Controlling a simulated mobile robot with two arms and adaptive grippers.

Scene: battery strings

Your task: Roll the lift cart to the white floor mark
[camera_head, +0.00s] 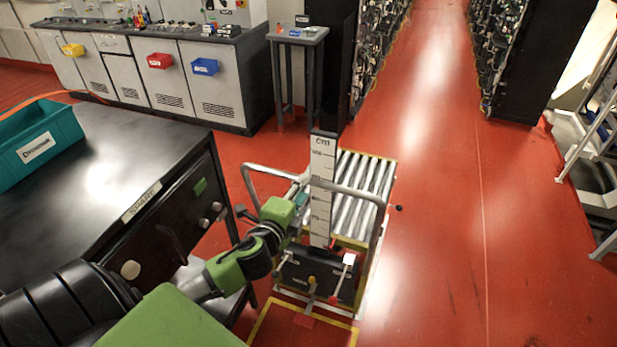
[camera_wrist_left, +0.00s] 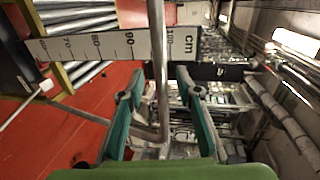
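The lift cart (camera_head: 365,185) stands on the red floor right of the black bench. It has a roller top, a bent grey handle on each side and an upright white cm scale (camera_head: 321,190). My left gripper (camera_head: 300,199) is at the cart's left handle (camera_head: 262,168). In the left wrist view, the teal fingers (camera_wrist_left: 160,88) are apart, with the grey handle tube (camera_wrist_left: 158,45) between them and gaps visible beside it. The scale also shows there (camera_wrist_left: 110,45). I cannot clearly make out a white floor mark; a pale strip edges the cart's base. My right gripper is not in view.
The black bench (camera_head: 100,150) with a teal bin (camera_head: 38,145) stands close on the left. Yellow floor lines (camera_head: 262,322) lie at the cart's near end. A small grey table (camera_head: 298,40) and black racks stand beyond. The red aisle to the right is clear.

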